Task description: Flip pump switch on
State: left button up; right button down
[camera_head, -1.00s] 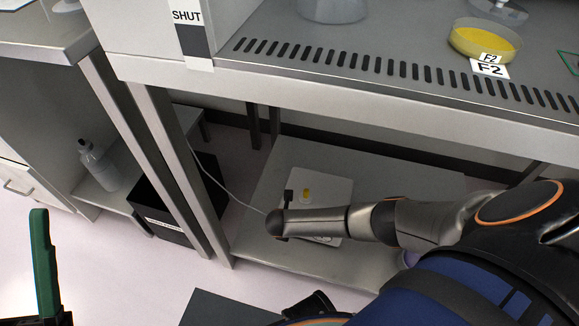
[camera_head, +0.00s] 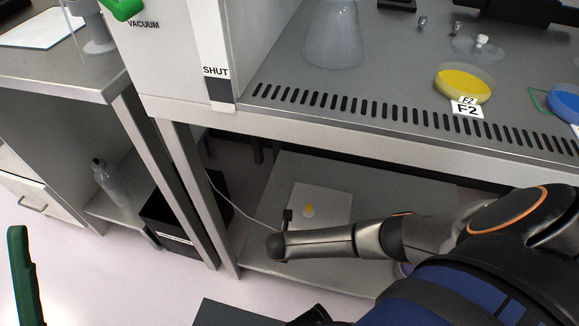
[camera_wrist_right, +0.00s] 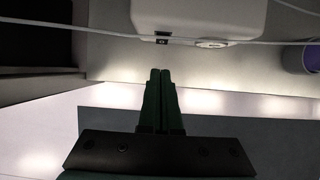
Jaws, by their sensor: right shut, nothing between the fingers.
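The pump is a white box (camera_head: 330,202) with a yellow fitting (camera_head: 309,210) on top. It stands on the low shelf under the cabinet, partly behind my right forearm. In the right wrist view the pump (camera_wrist_right: 215,15) is at the top, with a small dark switch (camera_wrist_right: 162,40) on its near face. I cannot tell the switch's position. My right gripper (camera_wrist_right: 161,72) is shut and empty, its green fingertips pointing toward the switch and seemingly apart from it. The head view does not show its fingers clearly. One green finger of my left gripper (camera_head: 20,275) shows at the lower left.
A thin white tube (camera_wrist_right: 160,35) crosses before the pump. The shelf (camera_head: 258,238) is bounded by a metal leg (camera_head: 200,195) at left and the cabinet edge above. A black box (camera_head: 165,215) and bottle (camera_head: 110,183) are left; a purple-lined container (camera_wrist_right: 300,57) is right.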

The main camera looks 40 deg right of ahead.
pick_arm(q)
jog(key=shift+w+a+f+n+y+p, duration=0.15)
jog(key=shift+w+f+n+y+p, duration=0.1)
jog(key=shift+w+f+n+y, duration=0.55)
jog(key=shift+w+a+f+n+y+p, duration=0.2)
jog(key=shift+w+f+n+y, duration=0.3)
jog(key=shift+y, duration=0.5)
pick_arm(e)
jog(key=shift+v, duration=1.45)
pick_arm(q)
jog(key=shift+r, duration=0.2)
pick_arm(e)
jog(key=shift+d, duration=0.15)
